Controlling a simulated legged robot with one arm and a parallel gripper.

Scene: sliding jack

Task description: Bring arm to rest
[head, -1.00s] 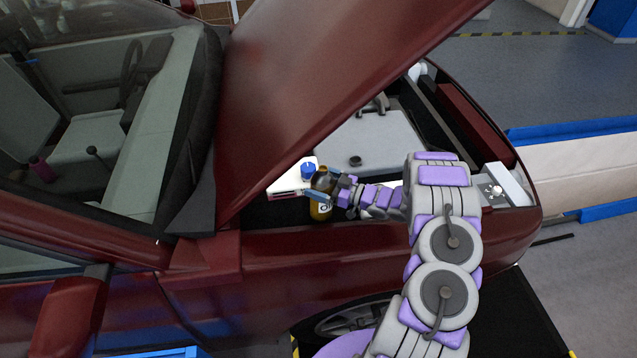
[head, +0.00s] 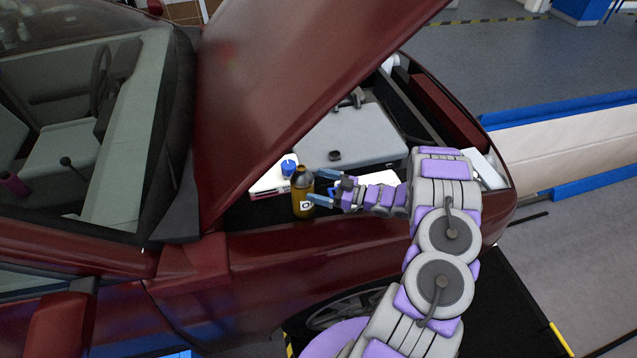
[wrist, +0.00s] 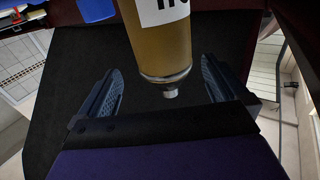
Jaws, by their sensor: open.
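My arm reaches over the fender of a dark red car, and my gripper (head: 318,187) is in the engine bay, pointing left. A brown bottle (head: 302,193) with a dark cap and a white label stands upright just beyond the fingertips. In the wrist view the two blue-grey fingers (wrist: 158,88) are spread wide and the amber bottle (wrist: 160,38) shows ahead of them, with nothing gripped. Whether a finger still touches the bottle I cannot tell.
The raised hood (head: 300,80) slants above and left of my gripper. A white box with a blue cap (head: 289,167) is behind the bottle. The grey engine cover (head: 350,138) lies beyond. Open floor (head: 520,60) is at the upper right.

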